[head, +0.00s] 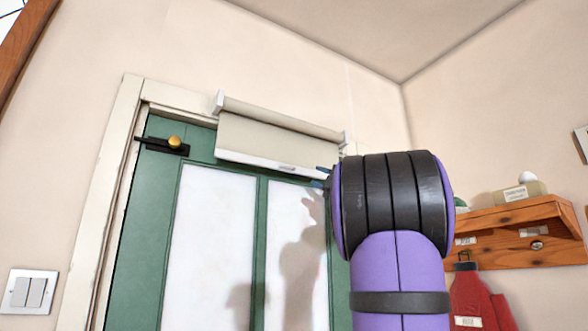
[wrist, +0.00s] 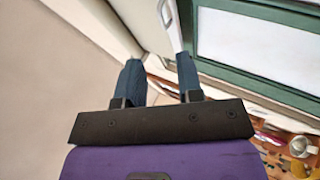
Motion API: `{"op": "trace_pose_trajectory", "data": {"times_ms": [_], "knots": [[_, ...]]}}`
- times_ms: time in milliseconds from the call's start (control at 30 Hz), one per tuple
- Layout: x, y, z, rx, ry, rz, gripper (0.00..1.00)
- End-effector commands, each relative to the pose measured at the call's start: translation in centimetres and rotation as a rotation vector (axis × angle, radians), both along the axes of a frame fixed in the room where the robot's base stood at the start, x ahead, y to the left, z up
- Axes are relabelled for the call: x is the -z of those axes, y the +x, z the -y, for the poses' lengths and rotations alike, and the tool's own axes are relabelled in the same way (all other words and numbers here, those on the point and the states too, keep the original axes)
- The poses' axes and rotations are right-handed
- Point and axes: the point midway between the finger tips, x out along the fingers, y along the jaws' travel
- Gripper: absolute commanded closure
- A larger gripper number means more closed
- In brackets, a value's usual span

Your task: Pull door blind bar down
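The door blind (head: 272,137) is rolled up high on the green door (head: 145,240), with a short piece of cream fabric showing. Its white bar (head: 255,161) runs along the lower edge and slopes down to the right, with a small tab near its right part. My gripper (head: 322,178) is near the bar's right end, mostly hidden behind my arm. In the wrist view my gripper (wrist: 159,62) has its two dark fingers apart, with the pale blind (wrist: 145,22) just beyond and between the tips. I cannot tell whether they touch the bar.
A wooden shelf (head: 535,233) with items and a hanging red cloth (head: 472,298) is on the right wall. A black latch with a brass knob (head: 174,142) is at the door's upper left. A light switch (head: 30,291) is at the lower left.

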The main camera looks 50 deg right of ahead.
Motion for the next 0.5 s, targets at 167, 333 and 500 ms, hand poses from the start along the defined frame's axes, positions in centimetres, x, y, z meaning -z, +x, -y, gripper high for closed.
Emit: {"op": "trace_pose_trajectory", "data": {"times_ms": [167, 333, 500], "knots": [[0.0, -0.3, 0.3, -0.015, -0.065, -0.036, 0.66], [-0.7, 1.2, 0.1, -0.016, -0.066, -0.036, 0.66], [-2.1, 3.9, -0.2, -0.018, -0.065, -0.035, 0.66]]}}
